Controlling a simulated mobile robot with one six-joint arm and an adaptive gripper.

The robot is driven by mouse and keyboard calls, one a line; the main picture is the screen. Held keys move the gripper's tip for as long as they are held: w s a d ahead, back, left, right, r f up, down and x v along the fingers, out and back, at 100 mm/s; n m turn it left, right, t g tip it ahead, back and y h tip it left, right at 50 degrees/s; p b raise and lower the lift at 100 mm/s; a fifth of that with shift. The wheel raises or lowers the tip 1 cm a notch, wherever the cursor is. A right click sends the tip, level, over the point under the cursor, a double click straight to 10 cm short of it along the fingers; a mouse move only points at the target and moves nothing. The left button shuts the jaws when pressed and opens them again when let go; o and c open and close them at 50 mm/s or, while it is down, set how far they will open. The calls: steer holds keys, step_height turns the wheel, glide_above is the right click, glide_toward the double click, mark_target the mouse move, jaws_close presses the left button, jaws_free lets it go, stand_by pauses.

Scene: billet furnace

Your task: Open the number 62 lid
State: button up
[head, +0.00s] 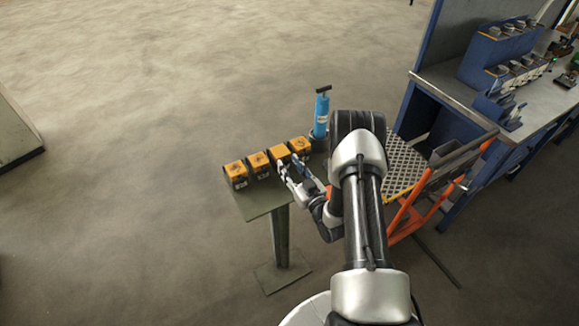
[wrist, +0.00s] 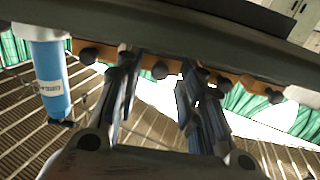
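Several orange-topped boxes (head: 258,160) with dark fronts and small white labels stand in a row on a green pedestal table. The numbers are too small to read, so I cannot tell which lid is number 62. My gripper (head: 290,165) is in front of the two right-hand boxes (head: 280,152), close to their fronts. In the wrist view my gripper (wrist: 157,66) has its two fingers apart with nothing visibly held between them. An orange strip with dark round knobs (wrist: 160,70) runs across behind the fingertips. Whether a finger touches a box is unclear.
The green table (head: 262,203) has a bare front strip. A blue cylinder (head: 321,115) stands just right of the row; it shows upside down in the wrist view (wrist: 51,80). An orange cart (head: 407,215) and blue workbench (head: 520,110) are at right.

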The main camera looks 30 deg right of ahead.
steer(key=shift+w, duration=0.35)
steer(key=shift+c, duration=0.2)
jaws_close()
stand_by(0.5)
